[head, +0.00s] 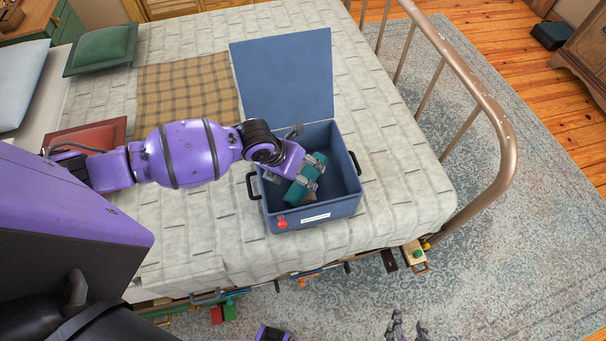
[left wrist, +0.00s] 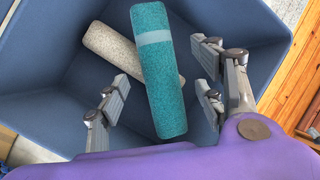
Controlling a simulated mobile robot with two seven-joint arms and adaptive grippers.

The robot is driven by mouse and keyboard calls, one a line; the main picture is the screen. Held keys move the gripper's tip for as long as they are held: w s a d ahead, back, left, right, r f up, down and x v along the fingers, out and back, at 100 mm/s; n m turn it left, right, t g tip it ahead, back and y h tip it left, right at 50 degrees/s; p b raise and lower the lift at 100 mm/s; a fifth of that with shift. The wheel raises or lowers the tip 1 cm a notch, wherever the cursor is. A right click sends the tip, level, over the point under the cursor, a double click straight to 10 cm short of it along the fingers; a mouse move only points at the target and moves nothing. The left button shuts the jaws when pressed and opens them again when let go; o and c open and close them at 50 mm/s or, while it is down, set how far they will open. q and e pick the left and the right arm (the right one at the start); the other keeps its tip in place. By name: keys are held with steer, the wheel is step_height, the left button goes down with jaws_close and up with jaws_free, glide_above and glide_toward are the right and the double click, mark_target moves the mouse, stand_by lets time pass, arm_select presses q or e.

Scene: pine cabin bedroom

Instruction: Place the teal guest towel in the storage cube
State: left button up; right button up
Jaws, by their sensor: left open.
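The teal guest towel (head: 296,192) is a roll with a paler band. In the left wrist view the towel (left wrist: 158,85) lies inside the blue storage cube (head: 345,200), resting across a beige rolled towel (left wrist: 105,48). The cube stands on the bed with its lid up at the back. My left gripper (head: 308,178) reaches down into the cube. In the left wrist view its fingers (left wrist: 162,82) are apart, one on each side of the teal towel, with gaps visible. My right gripper (head: 408,328) shows only partly at the bottom edge, its fingers apart and empty.
The bed (head: 410,180) has a metal foot rail (head: 490,110) at right. A plaid cloth (head: 185,95), a green cushion (head: 103,47) and a red cushion (head: 90,137) lie on the left side. Black handles (head: 254,186) stick out from the cube's sides. Small items line the bed's front edge.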

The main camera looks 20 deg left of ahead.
arm_select(q)
steer(key=v, duration=1)
steer(key=shift+s, duration=0.15)
steer(key=shift+f, duration=0.1)
